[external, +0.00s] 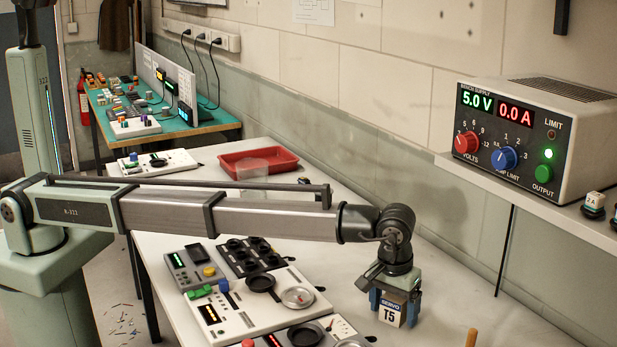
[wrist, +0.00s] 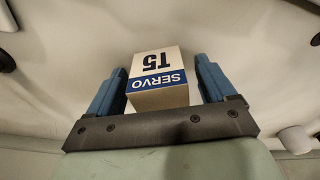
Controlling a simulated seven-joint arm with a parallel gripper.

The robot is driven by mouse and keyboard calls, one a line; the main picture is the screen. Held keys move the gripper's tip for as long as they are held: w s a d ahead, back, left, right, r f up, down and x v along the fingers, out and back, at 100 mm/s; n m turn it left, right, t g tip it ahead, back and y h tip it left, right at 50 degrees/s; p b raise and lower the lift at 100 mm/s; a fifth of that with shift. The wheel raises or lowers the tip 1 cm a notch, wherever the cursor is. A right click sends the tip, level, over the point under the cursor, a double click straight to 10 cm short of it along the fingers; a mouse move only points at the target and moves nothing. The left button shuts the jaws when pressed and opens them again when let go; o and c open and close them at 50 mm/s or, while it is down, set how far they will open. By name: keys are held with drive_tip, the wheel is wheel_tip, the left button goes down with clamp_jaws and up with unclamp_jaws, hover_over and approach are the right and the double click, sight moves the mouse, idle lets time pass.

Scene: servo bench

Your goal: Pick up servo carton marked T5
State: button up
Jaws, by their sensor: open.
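The servo carton marked T5 (external: 392,312) stands on the white table, below the end of my arm. It is a small box with a white label, a blue SERVO band and dark T5 lettering. My gripper (external: 396,300) points down over it, with its blue fingers on either side of the carton. In the wrist view the carton (wrist: 157,78) sits between the two fingers of my gripper (wrist: 158,82), with a visible gap on each side. The gripper is open. The carton's underside is hidden.
Control panels with dials and buttons (external: 250,318) lie left of the carton. A red tray (external: 258,155) is further back. A wooden peg (external: 471,338) stands at the front right. A bench supply (external: 535,135) sits on the shelf at right.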

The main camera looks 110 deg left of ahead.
drive_tip(key=c, duration=1.1)
